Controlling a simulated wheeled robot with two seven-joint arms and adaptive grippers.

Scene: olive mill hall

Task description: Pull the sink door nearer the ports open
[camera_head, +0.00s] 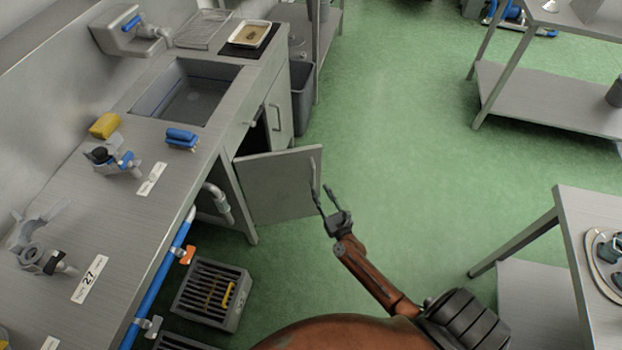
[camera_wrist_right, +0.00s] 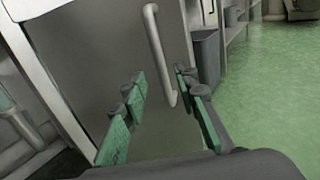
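The sink door (camera_head: 275,187) nearer the ports is a flat grey panel under the sink counter. It stands swung out from the cabinet, with the dark opening beside its hinge side. Its upright bar handle (camera_head: 313,177) is near the free edge. My right gripper (camera_head: 320,189) is at that edge with its fingers apart. In the right wrist view, the handle (camera_wrist_right: 158,55) shows between the two green-padded fingers (camera_wrist_right: 160,88); I see no finger closed on it. My left gripper is not in view.
The second sink door (camera_head: 280,110) is shut. A grey bin (camera_head: 300,85) stands past it. A slotted crate (camera_head: 212,293) sits on the floor below the blue pipe (camera_head: 160,275). A table (camera_head: 570,215) is at the right. Green floor between is clear.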

